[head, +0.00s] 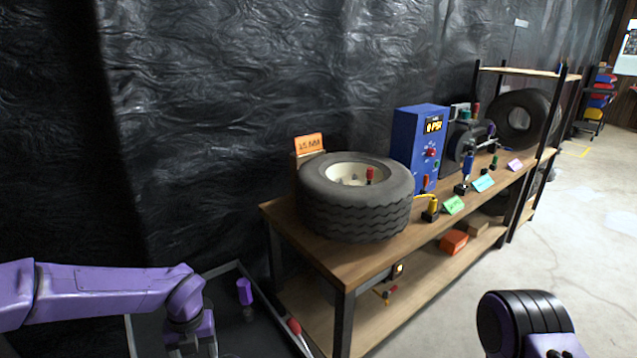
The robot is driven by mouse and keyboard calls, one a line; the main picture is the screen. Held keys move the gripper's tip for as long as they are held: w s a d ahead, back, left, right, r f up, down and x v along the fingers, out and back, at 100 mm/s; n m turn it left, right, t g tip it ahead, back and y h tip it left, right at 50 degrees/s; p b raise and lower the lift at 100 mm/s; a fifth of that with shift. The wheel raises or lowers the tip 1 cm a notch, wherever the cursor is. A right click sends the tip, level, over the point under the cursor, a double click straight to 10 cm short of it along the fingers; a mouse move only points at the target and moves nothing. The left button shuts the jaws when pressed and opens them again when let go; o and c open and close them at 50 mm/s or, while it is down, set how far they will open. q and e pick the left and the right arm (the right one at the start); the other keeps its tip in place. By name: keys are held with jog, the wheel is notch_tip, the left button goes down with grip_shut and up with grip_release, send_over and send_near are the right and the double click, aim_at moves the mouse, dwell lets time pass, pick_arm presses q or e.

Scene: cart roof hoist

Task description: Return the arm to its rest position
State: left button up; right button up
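My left arm comes in from the left, purple, and bends down at the wrist. My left gripper (194,347) points down at the bottom edge over the dark framed area beside the bench, and its fingertips are cut off. I cannot see whether it is open or holds anything. Only a rounded black and purple part of my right arm shows at the lower right. My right gripper is outside the picture.
A wooden bench (290,222) carries a tire (355,205), an orange "15 NM" sign (309,143) and a blue "0 PSI" box (415,150). A dark tray (262,335) with a purple-handled tool (245,291) lies left of it. Clear concrete floor is at right.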

pick_arm(q)
jog(key=s+a+f+m+t+y, duration=0.45)
jog(key=s+f+m+y, duration=0.35)
jog(key=m, duration=0.8)
jog(key=s+f+m+h, duration=0.2)
jog(key=s+f+m, duration=0.2)
jog(key=s+m, duration=0.4)
jog(key=s+d+f+m+h, duration=0.1)
jog(key=s+f+m+h, duration=0.2)
jog(key=s+m, duration=0.5)
jog(key=s+f, duration=0.1)
jog(key=s, duration=0.2)
jog(key=shift+m, duration=0.4)
jog(key=shift+s+f, duration=0.1)
